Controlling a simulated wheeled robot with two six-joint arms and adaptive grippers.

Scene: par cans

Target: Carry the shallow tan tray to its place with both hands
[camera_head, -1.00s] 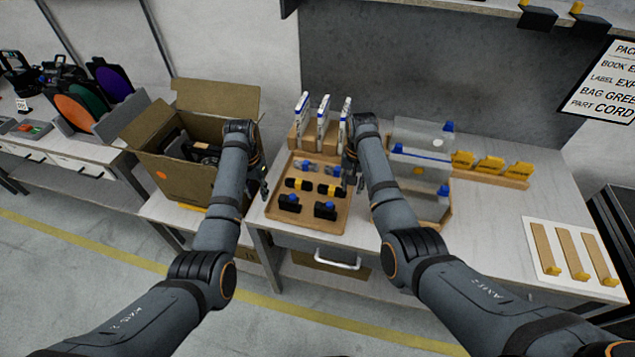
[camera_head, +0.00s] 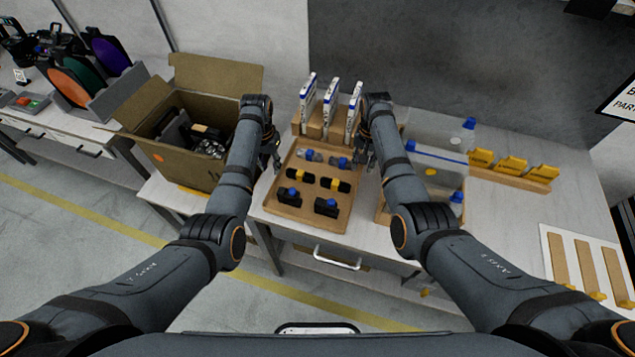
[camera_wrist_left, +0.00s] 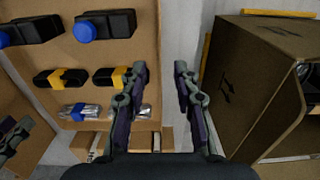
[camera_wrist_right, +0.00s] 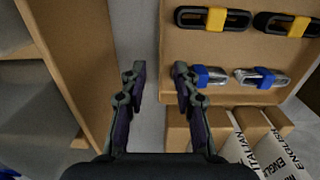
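The shallow tan tray (camera_head: 318,226) lies on the workbench in the head view. It holds black parts with blue knobs, black clips with yellow bands, and silver clips with blue bands, in rows. My left gripper (camera_head: 275,163) is open at the tray's left side, towards the back. In the left wrist view, the tray's edge (camera_wrist_left: 156,30) lies between the fingers (camera_wrist_left: 160,72) as seen from above. My right gripper (camera_head: 368,160) is open at the tray's right side. In the right wrist view, the tray's edge (camera_wrist_right: 163,60) shows between its fingers (camera_wrist_right: 158,75). Neither gripper visibly holds anything.
An open cardboard box (camera_head: 180,160) stands left of the tray. A wooden rack with white booklets (camera_head: 330,92) stands right behind it. Yellow-tagged holders (camera_head: 512,168) and a white board (camera_head: 585,265) lie further right.

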